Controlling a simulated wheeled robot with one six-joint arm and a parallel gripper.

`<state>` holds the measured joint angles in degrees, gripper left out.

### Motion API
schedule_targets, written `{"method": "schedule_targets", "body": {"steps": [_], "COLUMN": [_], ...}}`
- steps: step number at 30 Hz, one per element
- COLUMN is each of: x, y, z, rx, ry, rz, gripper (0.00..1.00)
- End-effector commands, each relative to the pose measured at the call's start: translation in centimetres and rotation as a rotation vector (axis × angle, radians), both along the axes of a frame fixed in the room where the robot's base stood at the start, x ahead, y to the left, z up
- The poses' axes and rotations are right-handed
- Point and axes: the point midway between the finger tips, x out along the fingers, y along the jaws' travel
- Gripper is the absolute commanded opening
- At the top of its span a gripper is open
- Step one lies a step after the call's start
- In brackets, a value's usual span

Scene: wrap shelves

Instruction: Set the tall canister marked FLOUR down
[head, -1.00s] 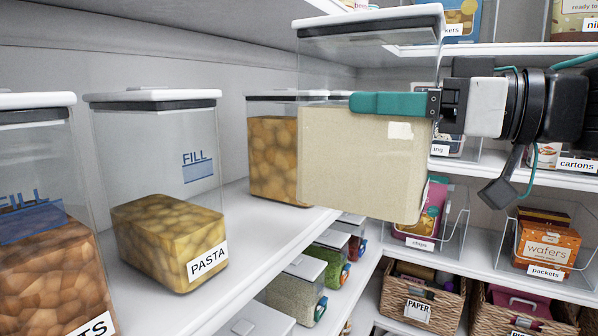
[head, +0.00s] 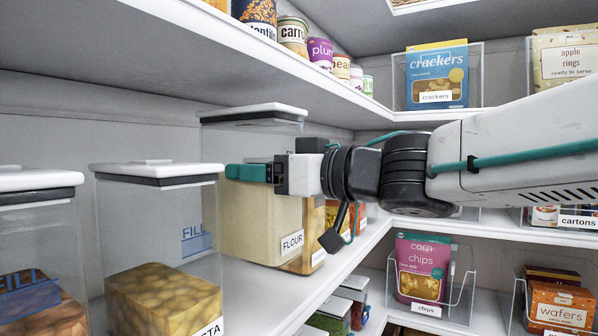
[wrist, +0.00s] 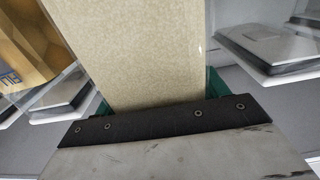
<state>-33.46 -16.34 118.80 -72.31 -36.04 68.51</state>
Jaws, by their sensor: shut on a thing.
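The tall clear canister marked FLOUR (head: 262,222) has a white lid and pale beige contents. It stands upright over the left shelf in the head view, and I cannot tell whether its base touches the shelf. My gripper (head: 248,173), with green fingers, is shut on its upper body, below the lid. In the wrist view the beige canister (wrist: 155,50) sits between the fingers of my gripper (wrist: 158,95). Its far side and the far finger are hidden in the head view.
The PASTA canister (head: 165,298) stands just left of FLOUR, with another canister (head: 40,300) at the far left. A canister with orange-brown contents (head: 314,235) is close on the right, partly hidden. Cans line the shelf above (head: 160,60). The shelf's front strip (head: 270,292) is clear.

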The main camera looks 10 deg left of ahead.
Motion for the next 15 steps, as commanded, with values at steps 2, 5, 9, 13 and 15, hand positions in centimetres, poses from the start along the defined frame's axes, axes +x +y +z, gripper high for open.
{"method": "schedule_targets", "body": {"steps": [2, 5, 9, 13, 15], "x": [0.4, 0.8, 0.9, 1.0, 1.0], "y": [1.0, 2.1, 2.2, 2.2, 2.2], "z": [0.2, 0.2, -1.0, -2.2, -2.6], "rx": [0.002, 0.004, 0.002, 0.003, 0.002], "ry": [-0.003, -0.002, -0.002, -0.001, -0.002], "rz": [0.001, 0.002, 0.000, -0.001, 0.000], "gripper": [0.08, 0.08, 0.08, 0.08, 0.08]}}
